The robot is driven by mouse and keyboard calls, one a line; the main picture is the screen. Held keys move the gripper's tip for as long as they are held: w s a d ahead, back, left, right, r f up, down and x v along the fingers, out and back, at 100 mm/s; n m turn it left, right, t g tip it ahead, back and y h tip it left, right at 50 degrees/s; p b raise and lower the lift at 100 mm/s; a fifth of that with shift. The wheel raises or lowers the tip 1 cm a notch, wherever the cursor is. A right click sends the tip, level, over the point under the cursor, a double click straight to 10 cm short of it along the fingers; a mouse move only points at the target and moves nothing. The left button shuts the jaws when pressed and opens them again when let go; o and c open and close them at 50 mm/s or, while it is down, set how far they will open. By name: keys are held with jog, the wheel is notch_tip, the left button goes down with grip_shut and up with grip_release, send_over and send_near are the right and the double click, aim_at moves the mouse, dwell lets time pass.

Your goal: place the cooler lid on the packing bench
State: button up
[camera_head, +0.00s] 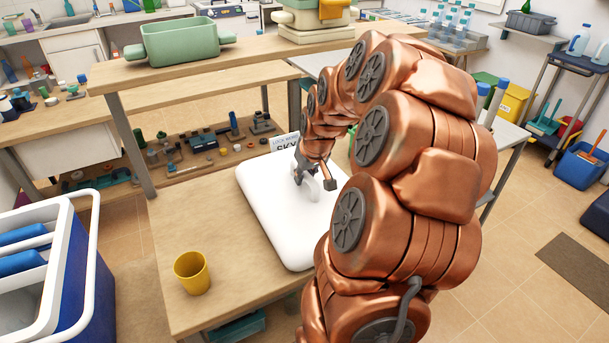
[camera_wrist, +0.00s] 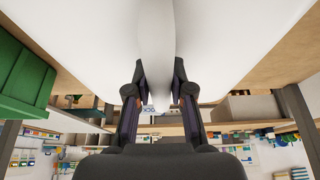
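The cooler lid (camera_head: 268,207) is a thick white slab with rounded corners and a raised handle. It lies flat over the wooden packing bench (camera_head: 185,232); a small gap under it cannot be ruled out. My gripper (camera_head: 319,183) is at the handle, partly hidden by my copper arm in the head view. In the wrist view, the fingers of my gripper (camera_wrist: 159,68) press in from both sides on the white handle (camera_wrist: 156,35). The lid's right side is hidden behind my arm.
A yellow cup (camera_head: 192,273) stands on the bench near its front left. An open blue and white cooler (camera_head: 85,280) is at the left, with blue items inside. A small sign card (camera_head: 285,141) stands behind the lid. A shelf with a green container (camera_head: 180,42) rises behind.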

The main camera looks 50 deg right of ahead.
jog(key=o, duration=0.4)
jog(key=shift+r, duration=0.25)
jog(key=v, duration=1.2)
jog(key=shift+b, duration=0.4)
jog(key=s+a+f+n+g+y, duration=0.1)
jog(key=a+f, duration=0.1)
jog(key=a, duration=0.7)
jog(key=s+a+f+n+g+y, duration=0.1)
jog(key=s+a+f+g, duration=0.1)
jog(key=a, duration=0.8)
jog(key=s+a+f+n+g, duration=0.1)
jog(key=s+a+f, duration=0.2)
jog(key=s+a, duration=0.3)
jog(key=s+a+f+g, duration=0.2)
jog(key=s+a, duration=0.4)
jog(key=s, duration=0.3)
jog(key=shift+s+a+f+n+g+h, duration=0.2)
jog(key=shift+s+f+n+g+h, duration=0.1)
jog(key=shift+s+f+n, duration=0.15)
